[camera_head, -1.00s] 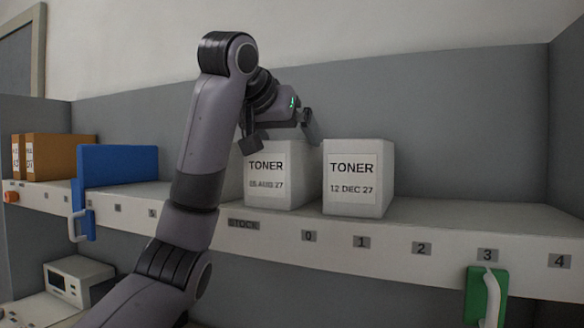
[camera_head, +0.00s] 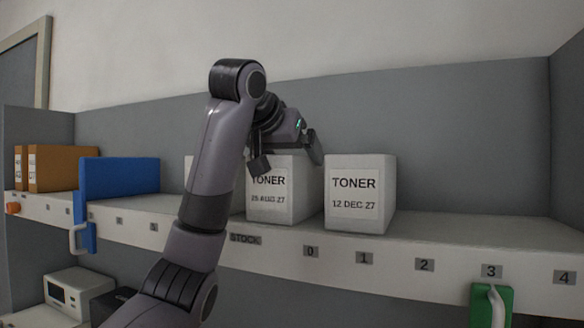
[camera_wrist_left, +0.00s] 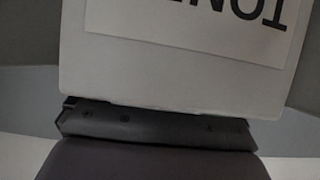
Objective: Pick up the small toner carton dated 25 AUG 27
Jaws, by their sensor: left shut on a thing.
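The white toner carton dated 25 AUG 27 (camera_head: 284,205) stands on the shelf, just left of the carton dated 12 DEC 27 (camera_head: 359,195). My left gripper (camera_head: 288,155) reaches over it from above, shut on its upper part. One dark finger covers the top left corner of its label; the other is at its top right. In the left wrist view the carton (camera_wrist_left: 170,85) fills the upper middle with its TONER label upside down, close against a dark gripper part. The carton seems to rest on the shelf. My right gripper is not in view.
Another white carton (camera_head: 188,172) is mostly hidden behind my left arm. A blue panel (camera_head: 120,190) and brown boxes (camera_head: 60,167) stand at the left. The shelf (camera_head: 470,232) is clear right of the 12 DEC 27 carton. A green object with a handle (camera_head: 491,305) hangs below its edge.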

